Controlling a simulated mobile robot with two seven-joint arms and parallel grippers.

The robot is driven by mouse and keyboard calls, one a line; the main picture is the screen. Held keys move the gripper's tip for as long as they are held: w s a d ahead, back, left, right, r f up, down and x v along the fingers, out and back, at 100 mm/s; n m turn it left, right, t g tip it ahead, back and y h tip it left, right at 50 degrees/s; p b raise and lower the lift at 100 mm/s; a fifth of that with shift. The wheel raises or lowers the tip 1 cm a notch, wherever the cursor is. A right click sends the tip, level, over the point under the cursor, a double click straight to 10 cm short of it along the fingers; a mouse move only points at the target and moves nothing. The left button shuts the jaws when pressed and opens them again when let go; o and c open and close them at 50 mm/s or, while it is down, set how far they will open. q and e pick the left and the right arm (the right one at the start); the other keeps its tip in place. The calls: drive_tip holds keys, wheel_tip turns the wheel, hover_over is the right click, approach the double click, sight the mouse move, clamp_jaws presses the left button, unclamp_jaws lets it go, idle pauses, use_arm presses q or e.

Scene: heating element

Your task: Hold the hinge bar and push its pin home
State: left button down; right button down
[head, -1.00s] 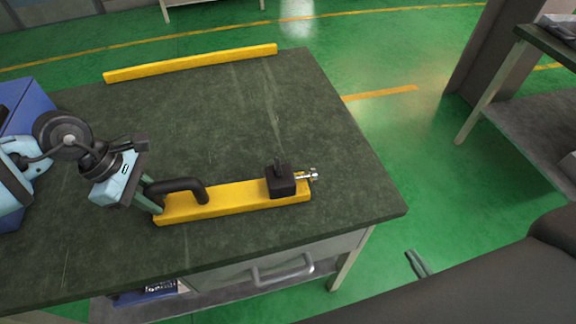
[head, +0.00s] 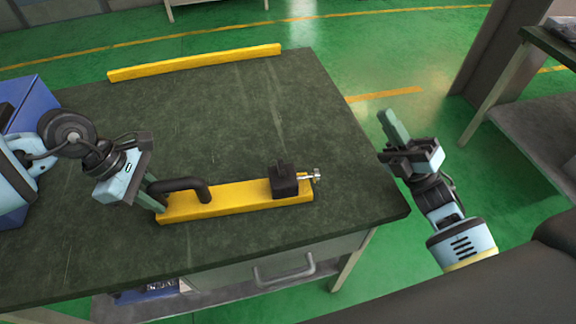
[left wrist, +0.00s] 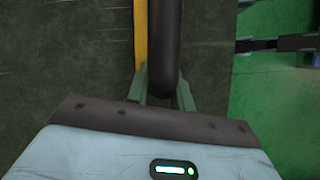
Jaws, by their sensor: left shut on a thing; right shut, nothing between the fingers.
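The yellow hinge bar (head: 232,200) lies on the dark green table near its front edge. It carries a black curved handle (head: 182,186) at its left end and a black block (head: 284,180) at its right end. A silver pin (head: 314,175) sticks out of the block's right side. My left gripper (head: 157,196) is shut on the black handle at the bar's left end; the handle (left wrist: 165,50) also shows between its fingers in the left wrist view. My right gripper (head: 393,130) is shut and empty, beyond the table's right edge, apart from the pin.
A loose yellow bar (head: 195,62) lies along the table's far edge. A blue box (head: 28,110) stands at the left. The middle of the table (head: 240,120) is clear. A grey rack (head: 535,120) stands at the right, past open green floor.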

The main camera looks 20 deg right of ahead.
wheel_tip(320, 180, down, 6)
drive_tip(key=a+f+n+g+y, duration=0.1)
drive_tip(key=a+n+g+y, duration=0.15)
drive_tip(key=n+g, duration=1.3)
drive_tip(key=d+f+n+g, duration=0.1)
drive_tip(key=d+n, duration=0.1)
drive_tip(key=n, duration=0.1)
drive_tip(key=d+f+n+g+h, duration=0.1)
drive_tip(key=d+f+n, duration=0.1)
drive_tip(key=n, duration=0.1)
drive_tip(key=s+d+f+n+g+h, duration=0.1)
drive_tip(key=d+n, duration=0.2)
drive_tip(key=shift+d+f+h, duration=0.1)
drive_tip(key=shift+f+h, duration=0.15)
drive_tip(key=shift+f, duration=0.05)
approach(316, 176)
drive_tip(key=a, duration=0.2)
drive_tip(key=w+a, duration=0.1)
drive_tip(key=a+f, duration=0.1)
drive_tip(key=a, duration=0.1)
drive_tip(key=shift+w+a+f, duration=0.1)
drive_tip(key=shift+w+a, duration=0.15)
drive_tip(key=shift+a, duration=0.1)
